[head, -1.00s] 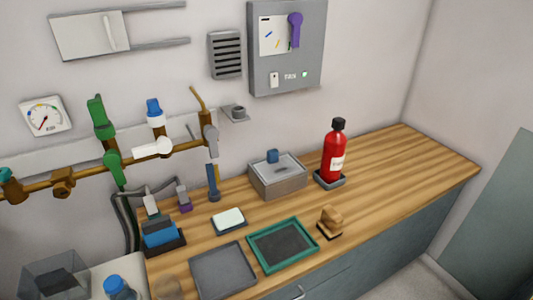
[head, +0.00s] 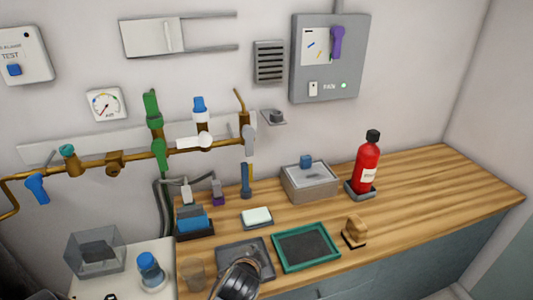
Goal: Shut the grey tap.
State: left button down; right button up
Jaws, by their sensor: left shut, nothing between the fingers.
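The grey tap (head: 248,140) is at the right end of the brass pipe run on the back wall. Its grey handle hangs roughly upright, about in line with the thin vertical pipe there. My left gripper (head: 238,280) is at the bottom edge of the head view, dark and shut with nothing in it. It shows over the grey tray, well below and apart from the tap. Its fingertips are hard to make out. My right gripper is out of view.
Green (head: 157,150), white (head: 200,139) and blue (head: 37,187) handles sit on the same pipes. A dark blue upright piece (head: 246,180) stands below the grey tap. A soap-like block (head: 256,216), grey tray (head: 262,252), green-rimmed tray (head: 306,247) and metal box (head: 311,182) occupy the wooden counter.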

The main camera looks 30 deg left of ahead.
aim_at(249, 144)
pick_arm(q)
jog(key=w+a+r+m+t+y, duration=0.2)
jog(key=w+r+m+t, duration=0.1)
jog(key=w+r, duration=0.45)
jog(key=w+a+r+m+t+y, duration=0.2)
jog(key=w+r+m+t, duration=0.1)
jog(key=w+r, duration=0.5)
jog(key=r+p+x, duration=0.1)
jog(key=x, duration=0.8)
jog(key=s+a+p, duration=0.2)
jog(key=s+a, duration=0.1)
jog(key=shift+s+r+p, duration=0.1)
jog(key=shift+r+p, duration=0.05)
jog(key=shift+p, duration=0.2)
